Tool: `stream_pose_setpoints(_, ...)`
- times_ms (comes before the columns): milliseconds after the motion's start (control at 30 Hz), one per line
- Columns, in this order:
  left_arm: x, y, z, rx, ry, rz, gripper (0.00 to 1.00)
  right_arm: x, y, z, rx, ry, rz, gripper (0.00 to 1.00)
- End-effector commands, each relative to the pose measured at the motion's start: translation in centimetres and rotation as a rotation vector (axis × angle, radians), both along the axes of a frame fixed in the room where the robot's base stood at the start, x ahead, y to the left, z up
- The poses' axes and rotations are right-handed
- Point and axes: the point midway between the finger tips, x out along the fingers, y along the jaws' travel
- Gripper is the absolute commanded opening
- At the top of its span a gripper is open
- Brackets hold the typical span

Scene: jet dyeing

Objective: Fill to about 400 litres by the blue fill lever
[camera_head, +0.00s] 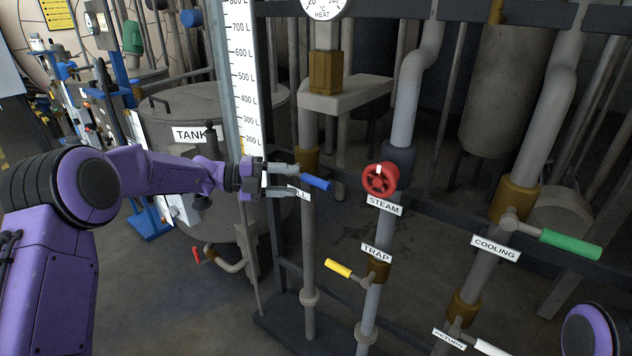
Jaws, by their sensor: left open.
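The blue fill lever (316,184) points right and slightly down from the fill pipe, above a white label (303,194) partly hidden by my gripper. My left gripper (287,181) is open at the lever's left end, its fingers around or just in front of the lever's base; I cannot tell if they touch it. The white level scale (243,80) stands upright behind, marked in litres from 200 to 800 in view. My right gripper is out of view.
A red steam wheel (380,179) is close to the right of the blue lever. A yellow trap lever (338,268) is below, and a green cooling lever (570,245) is far right. The grey tank (180,115) stands behind my left arm.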

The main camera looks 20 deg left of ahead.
Motion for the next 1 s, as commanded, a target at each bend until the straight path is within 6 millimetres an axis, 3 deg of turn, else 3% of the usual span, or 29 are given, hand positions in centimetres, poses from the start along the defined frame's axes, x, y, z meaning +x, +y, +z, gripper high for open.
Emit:
stream_pose_setpoints(100, 1.1, -2.6, -0.2, -0.001, 0.003, -0.003, 0.49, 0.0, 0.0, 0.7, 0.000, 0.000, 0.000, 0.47)
stream_pose_setpoints(300, 2.6, -5.7, -0.8, -0.001, 0.003, -0.001, 0.49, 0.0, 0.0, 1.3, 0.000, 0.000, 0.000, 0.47)
stream_pose_setpoints(667, 3.0, -6.7, -1.1, -0.002, 0.003, 0.002, 0.49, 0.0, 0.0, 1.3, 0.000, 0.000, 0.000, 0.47)
stream_pose_setpoints(833, 3.0, -6.6, -1.0, -0.002, 0.003, 0.002, 0.00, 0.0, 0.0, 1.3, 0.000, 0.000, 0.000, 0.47)
stream_pose_setpoints(1000, 3.0, -6.6, -1.1, -0.004, 0.004, 0.002, 0.00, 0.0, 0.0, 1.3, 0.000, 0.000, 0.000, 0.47)
